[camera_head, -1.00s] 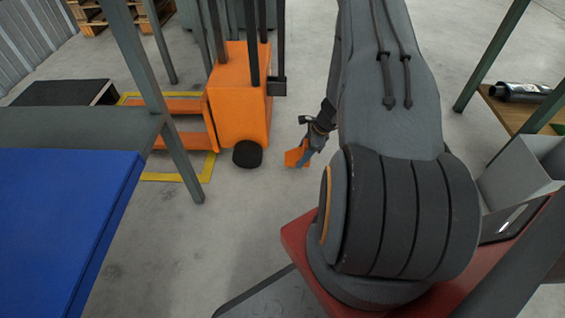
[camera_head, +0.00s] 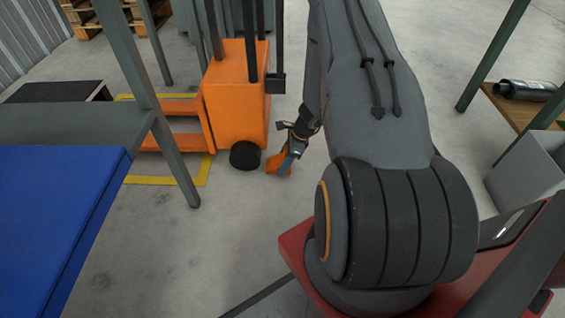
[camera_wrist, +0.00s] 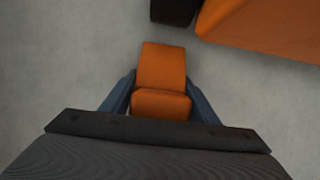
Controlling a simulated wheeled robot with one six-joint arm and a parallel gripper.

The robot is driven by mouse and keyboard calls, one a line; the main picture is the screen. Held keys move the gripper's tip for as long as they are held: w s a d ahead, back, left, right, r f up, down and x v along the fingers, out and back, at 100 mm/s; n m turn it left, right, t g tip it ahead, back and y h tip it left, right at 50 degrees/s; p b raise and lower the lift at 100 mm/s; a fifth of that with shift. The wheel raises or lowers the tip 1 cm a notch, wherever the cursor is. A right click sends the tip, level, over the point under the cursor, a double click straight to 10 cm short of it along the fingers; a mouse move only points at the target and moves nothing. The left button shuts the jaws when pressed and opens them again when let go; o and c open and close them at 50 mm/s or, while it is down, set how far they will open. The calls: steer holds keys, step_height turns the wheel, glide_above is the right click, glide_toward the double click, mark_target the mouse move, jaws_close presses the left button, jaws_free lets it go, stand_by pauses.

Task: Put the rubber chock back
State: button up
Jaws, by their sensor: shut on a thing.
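The rubber chock (camera_head: 276,164) is an orange wedge held in my gripper (camera_head: 289,160), low near the floor beside the black wheel (camera_head: 246,155) of the orange stacker truck (camera_head: 236,100). In the wrist view the chock (camera_wrist: 162,80) sits between the two blue-grey fingers of my gripper (camera_wrist: 160,100), its sloped end pointing away from the palm. The dark wheel (camera_wrist: 175,10) and the orange truck body (camera_wrist: 265,25) show at the top of the wrist view, with a floor gap between them and the chock. Whether the chock touches the floor I cannot tell.
A blue-topped table (camera_head: 60,200) with grey legs stands at the left. Yellow floor marking (camera_head: 200,172) frames the truck's forks. A wooden-shelved rack (camera_head: 515,110) with a dark muffler (camera_head: 525,90) and a grey bin (camera_head: 525,165) are at the right. Floor in front of the truck is clear.

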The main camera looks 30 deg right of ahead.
steer(key=shift+f, duration=0.1)
steer(key=o, duration=1.4)
steer(key=p+v, duration=0.5)
steer(key=v, duration=0.7)
steer(key=shift+d, duration=0.1)
